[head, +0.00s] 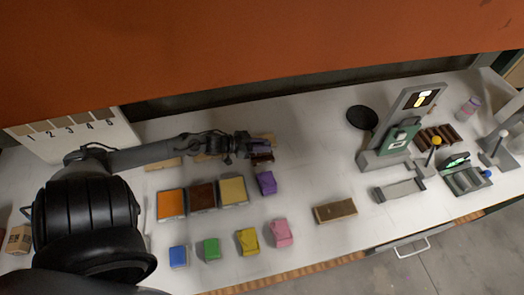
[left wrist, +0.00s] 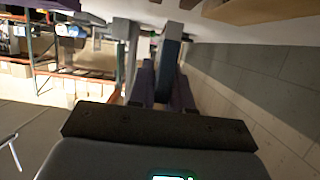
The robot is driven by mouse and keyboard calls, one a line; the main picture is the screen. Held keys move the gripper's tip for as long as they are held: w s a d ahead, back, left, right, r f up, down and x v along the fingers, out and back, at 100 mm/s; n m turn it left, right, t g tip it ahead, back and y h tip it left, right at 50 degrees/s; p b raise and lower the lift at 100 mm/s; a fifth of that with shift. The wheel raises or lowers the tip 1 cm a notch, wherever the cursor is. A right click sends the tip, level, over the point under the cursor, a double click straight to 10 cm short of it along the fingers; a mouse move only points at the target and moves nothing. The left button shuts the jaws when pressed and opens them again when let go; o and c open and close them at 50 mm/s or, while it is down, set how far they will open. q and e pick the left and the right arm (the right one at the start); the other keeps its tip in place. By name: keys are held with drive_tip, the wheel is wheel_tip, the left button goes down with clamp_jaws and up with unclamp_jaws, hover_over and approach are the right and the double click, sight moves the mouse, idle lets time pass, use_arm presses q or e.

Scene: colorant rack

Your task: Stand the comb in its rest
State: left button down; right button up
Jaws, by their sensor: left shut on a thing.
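My left gripper (head: 258,147) is over the back middle of the white table. It is shut on a thin dark slab, taken to be the comb (left wrist: 170,62), which stands between the two purplish fingers in the left wrist view. In the head view the gripper covers most of it, and its teeth cannot be made out. A dark brown piece (head: 263,158) shows just below the gripper; whether it is part of the comb is unclear. I cannot tell which fixture is the comb's rest. My right gripper is not in view.
Orange (head: 171,204), brown (head: 203,195) and tan (head: 233,190) trays stand in front of the arm, with several small coloured blocks nearby. A wooden block (head: 335,211), grey stand (head: 399,190), green device (head: 400,136) and black bowl (head: 362,118) are right.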

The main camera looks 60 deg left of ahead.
use_arm(q)
drive_tip(key=shift+f+b, duration=0.3)
drive_tip(key=shift+f, duration=1.7)
drive_tip(key=shift+f, duration=0.15)
drive_tip(key=c, duration=1.1)
unclamp_jaws()
drive_tip(key=shift+o, duration=0.2)
drive_tip(key=shift+r, duration=0.2)
drive_tip(key=p+v, duration=0.1)
drive_tip(key=v, duration=1.1)
drive_tip(key=shift+p, duration=0.3)
drive_tip(key=shift+f, duration=0.1)
drive_tip(key=shift+s, duration=0.1)
